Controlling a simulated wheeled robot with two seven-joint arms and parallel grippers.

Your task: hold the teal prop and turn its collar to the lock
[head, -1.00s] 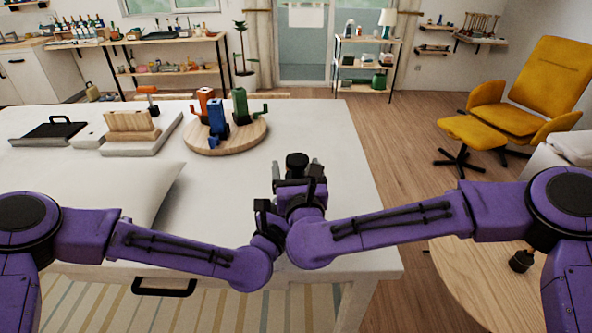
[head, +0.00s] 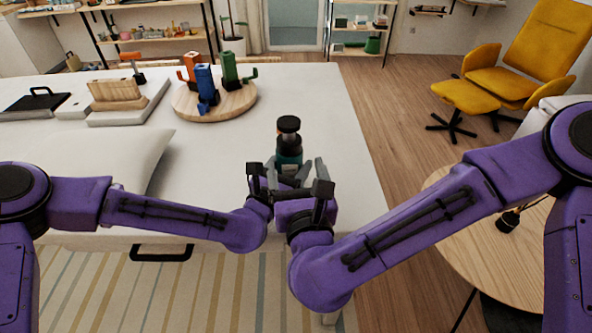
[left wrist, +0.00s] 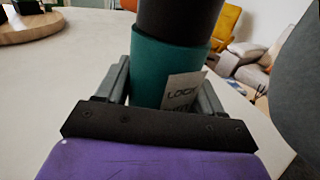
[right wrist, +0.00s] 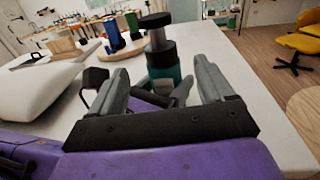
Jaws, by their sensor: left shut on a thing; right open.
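The teal prop (head: 290,152) stands upright over the white table near its front right, with a black collar and knob (head: 288,125) on top. In the left wrist view its teal body (left wrist: 165,72) sits between the fingers, under the dark collar (left wrist: 180,18), and a white label (left wrist: 183,90) reads "LOCK". My left gripper (left wrist: 163,92) is shut on the teal body. My right gripper (right wrist: 165,80) is open and empty, with its fingers apart on the near side of the prop. The prop (right wrist: 165,75) shows beyond and between those fingers. The prop's lower end is hidden.
A round wooden board (head: 232,110) with red, blue and green pieces stands farther back on the table (head: 335,120). A white cushion (head: 110,155) lies at left. A small wooden block stand (head: 118,95) is behind it. A round wooden side table (head: 480,235) is at right.

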